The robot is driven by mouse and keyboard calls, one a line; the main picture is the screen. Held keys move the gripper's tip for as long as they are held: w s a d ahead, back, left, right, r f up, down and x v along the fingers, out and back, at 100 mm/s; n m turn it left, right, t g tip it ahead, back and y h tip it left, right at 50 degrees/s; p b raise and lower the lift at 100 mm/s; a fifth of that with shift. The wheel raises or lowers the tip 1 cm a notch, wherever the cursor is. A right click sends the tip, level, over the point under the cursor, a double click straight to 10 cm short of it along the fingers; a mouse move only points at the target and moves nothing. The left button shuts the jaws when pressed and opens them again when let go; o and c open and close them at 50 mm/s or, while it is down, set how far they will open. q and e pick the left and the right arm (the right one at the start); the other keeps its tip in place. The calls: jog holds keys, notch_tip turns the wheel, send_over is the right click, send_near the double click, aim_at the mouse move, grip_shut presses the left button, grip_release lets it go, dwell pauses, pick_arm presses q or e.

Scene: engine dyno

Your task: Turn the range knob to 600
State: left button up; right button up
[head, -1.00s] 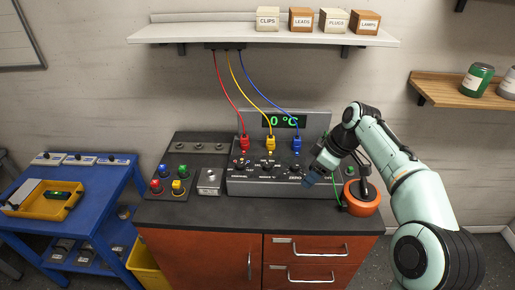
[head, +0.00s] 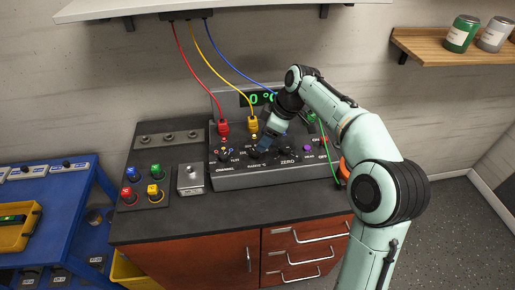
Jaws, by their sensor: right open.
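The grey instrument box (head: 240,178) stands on the black bench top, with a green display (head: 262,97) reading "0 °C". Its front has CHANNEL, RANGE °C and ZERO labels. The range knob (head: 254,153) is the dark knob above RANGE °C; my gripper partly hides it, and I cannot read its setting. My right gripper (head: 265,144) reaches in from the right and points down at this knob, open. Whether the fingers touch the knob or stand around it cannot be told. My left gripper is not in view.
Red (head: 223,127), yellow (head: 252,124) and blue cables hang from the shelf to the box, close to my right gripper. Coloured buttons (head: 141,185) and a small metal switch box (head: 191,179) are at the left. An orange round object (head: 344,168) is partly hidden behind my arm.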

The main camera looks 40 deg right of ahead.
aim_at(255, 151)
jog(key=x, duration=0.6)
jog(key=shift+w+r, duration=0.1)
jog(key=c, duration=1.1)
